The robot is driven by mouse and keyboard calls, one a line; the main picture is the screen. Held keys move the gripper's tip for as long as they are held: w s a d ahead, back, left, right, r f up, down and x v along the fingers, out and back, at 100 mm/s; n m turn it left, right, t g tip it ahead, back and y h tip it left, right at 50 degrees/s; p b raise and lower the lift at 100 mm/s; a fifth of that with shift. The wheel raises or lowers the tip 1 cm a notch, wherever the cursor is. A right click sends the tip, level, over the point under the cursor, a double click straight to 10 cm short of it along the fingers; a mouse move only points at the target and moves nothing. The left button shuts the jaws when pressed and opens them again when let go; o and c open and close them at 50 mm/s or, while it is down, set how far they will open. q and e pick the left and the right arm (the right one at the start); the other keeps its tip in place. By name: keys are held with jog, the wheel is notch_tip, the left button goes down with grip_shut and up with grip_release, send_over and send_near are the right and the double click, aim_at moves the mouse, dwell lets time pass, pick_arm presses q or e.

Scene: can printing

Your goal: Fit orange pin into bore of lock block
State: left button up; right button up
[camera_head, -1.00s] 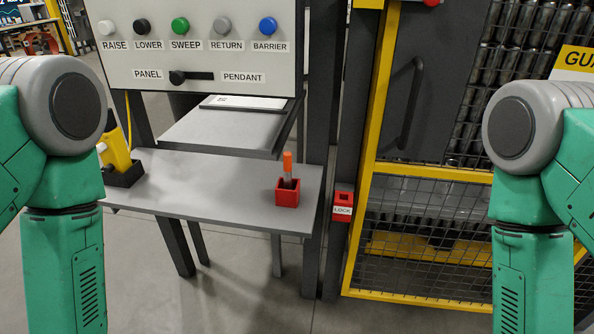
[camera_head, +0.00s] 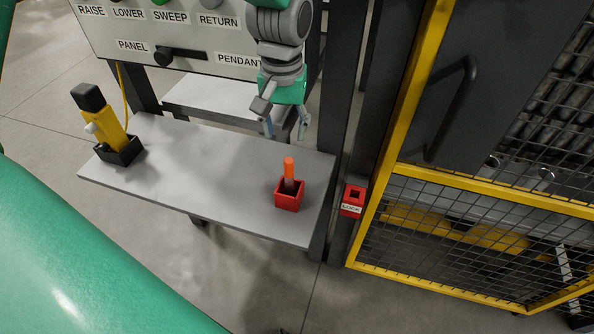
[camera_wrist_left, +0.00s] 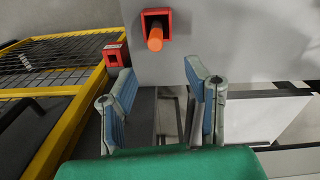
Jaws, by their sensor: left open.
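The orange pin (camera_head: 289,171) stands upright in a red holder (camera_head: 288,197) on the right part of the grey shelf. In the left wrist view the pin (camera_wrist_left: 155,39) and its red holder (camera_wrist_left: 148,19) are at the top centre. The red lock block (camera_head: 353,199), labelled LOCK, is on the post right of the shelf, its square bore facing up and empty. It also shows in the left wrist view (camera_wrist_left: 114,54). My left gripper (camera_head: 286,130) is open and empty, pointing down above and behind the pin, apart from it. My right gripper is not in view.
The grey shelf (camera_head: 200,172) carries a yellow pendant (camera_head: 101,122) in a black holder at its left end. The button panel (camera_head: 160,35) stands behind it. A yellow-framed mesh guard (camera_head: 378,220) is at the right. The shelf's middle is clear.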

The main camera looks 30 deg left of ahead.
aim_at(291, 160)
pick_arm(q)
jog(key=f, duration=0.2)
jog(key=d+f, duration=0.1)
jog(key=f, duration=0.2)
jog(key=shift+w, duration=0.15)
jog(key=shift+d+f, duration=0.3)
jog(key=shift+f, duration=0.55)
jog(key=f, duration=0.1)
jog(key=a+f, duration=0.1)
jog(key=f, duration=0.2)
jog(key=shift+a+f, duration=0.25)
jog(key=shift+f, duration=0.1)
jog(key=shift+d+r, duration=0.1)
jog(key=shift+d, duration=0.15)
jog(key=shift+c, duration=0.5)
jog(key=shift+d, duration=0.15)
jog(key=c, duration=0.6)
jog(key=shift+d+r, duration=0.1)
jog(key=shift+d, duration=0.05)
grip_shut()
